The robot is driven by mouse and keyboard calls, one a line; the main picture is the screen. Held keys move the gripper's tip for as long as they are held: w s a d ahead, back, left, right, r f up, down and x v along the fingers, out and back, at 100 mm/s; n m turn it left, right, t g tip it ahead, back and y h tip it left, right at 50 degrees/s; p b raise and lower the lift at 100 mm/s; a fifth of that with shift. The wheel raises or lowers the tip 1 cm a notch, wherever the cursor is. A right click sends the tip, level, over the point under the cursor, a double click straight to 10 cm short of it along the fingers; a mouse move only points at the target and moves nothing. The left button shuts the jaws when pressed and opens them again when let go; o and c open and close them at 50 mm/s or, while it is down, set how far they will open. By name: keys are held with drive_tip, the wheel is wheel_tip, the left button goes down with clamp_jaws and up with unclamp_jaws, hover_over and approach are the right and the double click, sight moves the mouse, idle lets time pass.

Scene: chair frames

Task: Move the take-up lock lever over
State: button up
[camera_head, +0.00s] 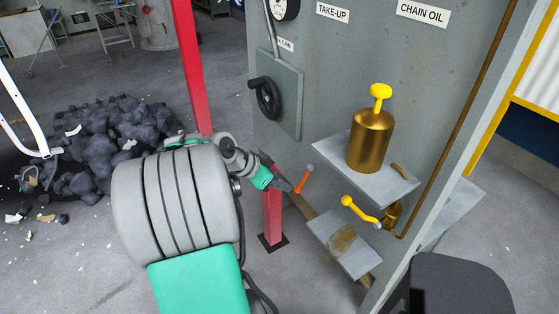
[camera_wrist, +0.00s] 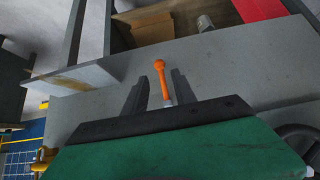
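An orange lever (camera_head: 303,179) stands out low beside the grey machine panel, tilted, with a grey-blue end at its upper right in the head view. No readable label sits on it; I take it as the take-up lock lever. In the wrist view the orange lever (camera_wrist: 167,85) has a round orange knob and shows between my finger shapes. My gripper (camera_head: 284,185) is just left of the lever in the head view. Its dark fingers stand apart in the wrist view. Contact with the lever cannot be told.
A brass oil can (camera_head: 371,140) stands on a shelf (camera_head: 335,155) under the CHAIN OIL sign (camera_head: 423,12). A yellow lever (camera_head: 359,211) is right of my gripper. A black handwheel (camera_head: 265,98) and red post (camera_head: 272,215) are close by. Coal (camera_head: 105,145) lies left.

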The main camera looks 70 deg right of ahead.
sight(296, 189)
drive_tip(key=b+x, duration=0.3)
drive_tip(key=x, duration=0.5)
drive_tip(key=shift+a+f+b, duration=0.1)
drive_tip(key=shift+b, duration=0.3)
drive_tip(key=shift+c, duration=0.5)
drive_tip(key=c, duration=0.6)
drive_tip(key=shift+w, duration=0.1)
clamp_jaws()
